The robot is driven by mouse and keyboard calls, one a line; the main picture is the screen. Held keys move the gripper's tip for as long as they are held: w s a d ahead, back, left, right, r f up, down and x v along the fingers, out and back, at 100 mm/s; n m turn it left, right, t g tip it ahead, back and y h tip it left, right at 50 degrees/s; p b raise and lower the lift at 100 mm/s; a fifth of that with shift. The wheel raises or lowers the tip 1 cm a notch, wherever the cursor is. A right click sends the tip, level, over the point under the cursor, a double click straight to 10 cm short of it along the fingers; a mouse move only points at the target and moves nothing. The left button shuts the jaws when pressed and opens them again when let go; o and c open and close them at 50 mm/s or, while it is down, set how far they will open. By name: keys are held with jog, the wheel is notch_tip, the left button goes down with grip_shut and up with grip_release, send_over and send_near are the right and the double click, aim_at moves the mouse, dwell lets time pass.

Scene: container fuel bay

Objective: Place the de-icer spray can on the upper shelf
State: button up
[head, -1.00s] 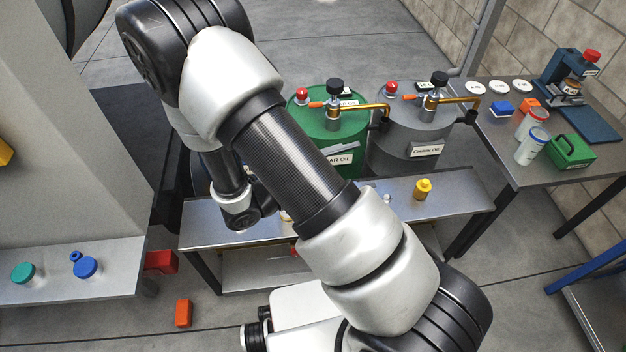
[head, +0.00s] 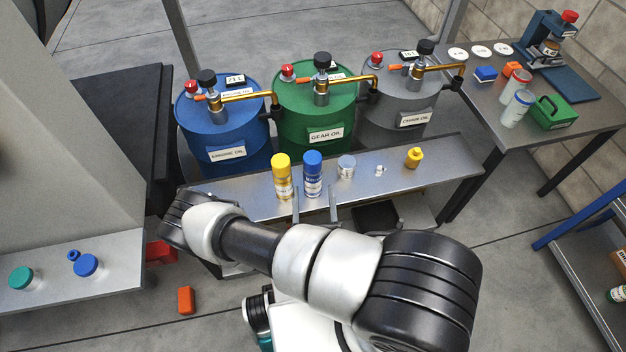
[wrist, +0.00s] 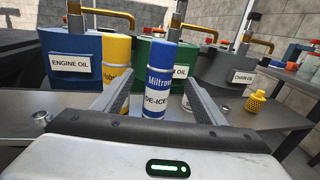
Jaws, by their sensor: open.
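The de-icer spray can (head: 312,178), white and blue with a blue cap, stands upright on the metal bench (head: 232,190) in front of the drums. In the wrist view the can (wrist: 160,80) reads "DE-ICE" and appears framed between my two fingers. My gripper (head: 314,204) is open at the bench's near edge, its fingers pointing toward the can. I cannot tell how far the can lies between the fingers; no finger visibly touches it. A blue-framed rack (head: 567,232) stands at the right edge, partly cut off, with an upper surface and a lower level holding items.
A yellow can (head: 282,177) stands close left of the de-icer. A clear jar (head: 346,167), a small white item (head: 379,170) and a yellow bottle (head: 414,158) are to its right. Blue, green and grey drums stand behind. A side table (head: 480,88) holds containers at the right.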

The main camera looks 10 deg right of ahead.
aim_at(312, 157)
jog(key=w+d, duration=0.1)
jog(key=w, duration=0.3)
jog(key=w+d+b, duration=0.1)
jog(key=w, duration=0.4)
jog(key=w+b, duration=0.1)
jog(key=w, duration=0.3)
jog(key=shift+w+d, duration=0.25)
jog(key=shift+d, duration=0.15)
jog(key=shift+r, duration=0.1)
grip_shut()
